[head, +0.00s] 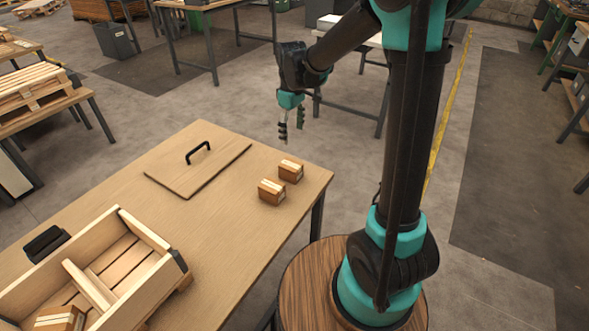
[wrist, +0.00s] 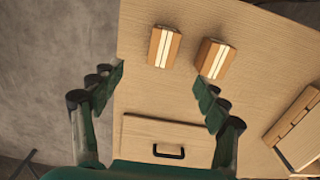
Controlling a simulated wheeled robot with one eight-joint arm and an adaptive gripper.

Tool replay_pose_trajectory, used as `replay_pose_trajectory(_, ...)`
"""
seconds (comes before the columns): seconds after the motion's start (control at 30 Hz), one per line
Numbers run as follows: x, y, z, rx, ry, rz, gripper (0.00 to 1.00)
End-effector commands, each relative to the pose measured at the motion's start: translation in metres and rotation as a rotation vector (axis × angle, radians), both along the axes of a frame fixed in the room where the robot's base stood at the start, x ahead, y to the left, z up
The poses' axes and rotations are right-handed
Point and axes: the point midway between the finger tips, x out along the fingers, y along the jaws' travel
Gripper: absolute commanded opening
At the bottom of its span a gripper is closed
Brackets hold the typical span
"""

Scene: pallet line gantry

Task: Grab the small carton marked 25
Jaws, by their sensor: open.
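Two small brown cartons with pale stripes stand close together near the table's right corner. One carton (head: 291,171) is farther back and the other carton (head: 272,191) is nearer in the head view. The wrist view shows one carton at the left (wrist: 164,46) and one at the right (wrist: 214,59). No number can be read on either, so I cannot tell which is marked 25. My gripper (head: 291,131) is open and empty, pointing down, above and apart from the cartons. Its spread fingers also show in the wrist view (wrist: 162,95).
The wooden table (head: 220,240) holds a flat board with a black handle (head: 198,159) and a wooden crate (head: 146,285). Another carton (head: 58,319) lies in the crate. A black object (head: 46,243) is beside the crate. The tabletop around the two cartons is clear.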

Motion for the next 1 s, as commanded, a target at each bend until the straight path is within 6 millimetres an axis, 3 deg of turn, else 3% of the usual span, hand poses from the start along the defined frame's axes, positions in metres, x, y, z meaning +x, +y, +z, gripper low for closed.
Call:
replay_pose_trajectory(0.5,0.000,0.000,-0.096,0.000,-0.001,-0.003,0.74)
replay_pose_trajectory(0.77,-0.001,0.000,-0.113,0.000,-0.001,-0.003,0.74)
replay_pose_trajectory(1.0,-0.005,0.006,-0.144,0.000,-0.001,-0.004,0.74)
